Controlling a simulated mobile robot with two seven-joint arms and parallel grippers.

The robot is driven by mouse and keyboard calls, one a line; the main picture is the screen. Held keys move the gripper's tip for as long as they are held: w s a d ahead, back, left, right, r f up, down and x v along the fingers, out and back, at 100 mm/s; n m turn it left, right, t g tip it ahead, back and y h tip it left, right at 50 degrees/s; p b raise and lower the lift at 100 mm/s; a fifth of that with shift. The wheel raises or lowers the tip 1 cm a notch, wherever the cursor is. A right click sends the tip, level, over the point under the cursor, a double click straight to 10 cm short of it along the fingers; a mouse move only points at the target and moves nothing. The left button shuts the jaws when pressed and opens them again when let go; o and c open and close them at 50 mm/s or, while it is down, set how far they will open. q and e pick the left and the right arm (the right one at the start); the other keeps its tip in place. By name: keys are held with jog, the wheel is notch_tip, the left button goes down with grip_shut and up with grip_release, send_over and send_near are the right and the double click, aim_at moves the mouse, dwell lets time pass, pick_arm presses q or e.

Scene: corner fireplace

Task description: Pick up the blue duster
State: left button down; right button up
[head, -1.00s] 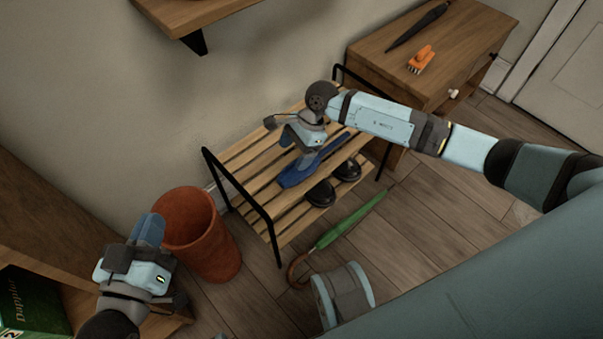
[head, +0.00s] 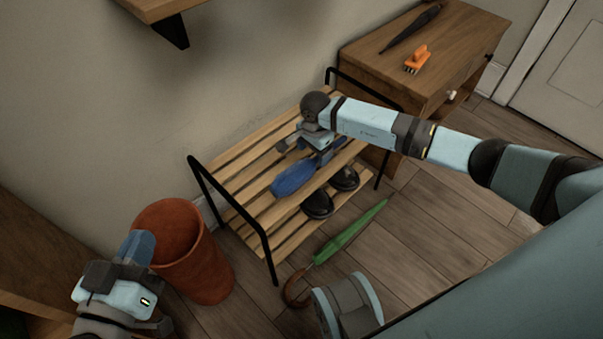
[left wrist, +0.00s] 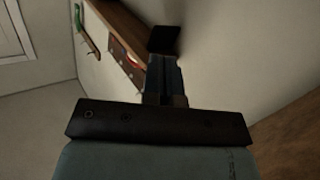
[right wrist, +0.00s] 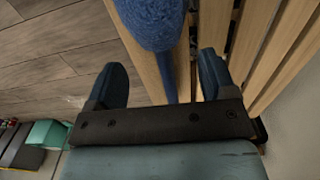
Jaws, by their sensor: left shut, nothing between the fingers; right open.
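The blue duster (head: 294,178) lies on the top slats of the wooden shoe rack (head: 236,172). Its fluffy head points toward the lower left in the head view, and its handle end is partly hidden by my right gripper. My right gripper (head: 308,148) is open over the handle side. In the right wrist view the duster's fluffy head (right wrist: 152,18) is at the top, and its thin blue handle runs down between the two spread fingers (right wrist: 165,82). My left gripper (head: 140,247) is shut and empty, beside the terracotta bin; its fingers also show in the left wrist view (left wrist: 163,72).
Black shoes (head: 318,203) stand on the lower rack shelf. A green umbrella (head: 345,236) lies on the floor in front. The terracotta bin (head: 205,265) stands left of the rack. A wooden cabinet (head: 440,50) behind holds an orange brush (head: 417,62) and a dark umbrella (head: 410,28).

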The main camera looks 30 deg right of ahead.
aim_at(313, 160)
notch_tip(313, 160, down, 4)
jog(key=shift+w+f+b, duration=0.1)
jog(key=shift+f+b, duration=0.05)
jog(key=shift+b, duration=1)
jog(key=shift+f, duration=0.35)
jog(key=shift+r, duration=0.1)
jog(key=shift+c, duration=0.3)
jog(key=c, duration=0.9)
pick_arm(q)
jog(key=shift+w+a+m+t, duration=0.5)
jog(key=shift+w+m, duration=0.15)
jog(key=shift+m, duration=0.15)
pick_arm(e)
jog(key=shift+c, duration=0.2)
